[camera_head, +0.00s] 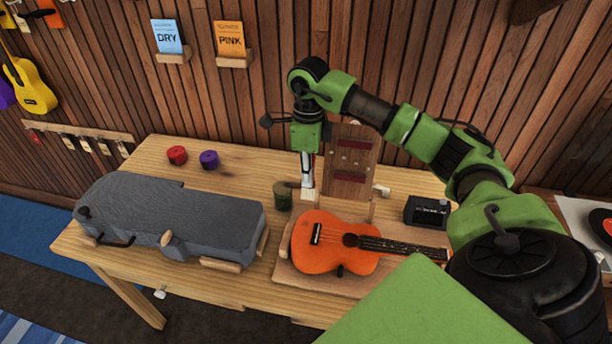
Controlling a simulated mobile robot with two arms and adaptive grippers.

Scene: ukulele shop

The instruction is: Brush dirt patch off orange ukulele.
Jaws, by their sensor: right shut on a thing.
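The orange ukulele (332,257) lies face up on a wooden board (290,274) at the table's front right, its neck pointing right. I cannot make out a dirt patch on it at this size. My right gripper (308,181) points down behind the ukulele's body, apart from it. It is shut on a small pale thing, likely the brush (308,195), which is mostly hidden by the fingers. My left gripper is not in view.
A grey instrument case (170,215) fills the table's left. Red (177,155) and purple (209,159) rolls lie behind it. A dark green cup (282,196) stands next to my right gripper. An upright wooden panel (351,160) and a black box (427,212) stand behind the ukulele.

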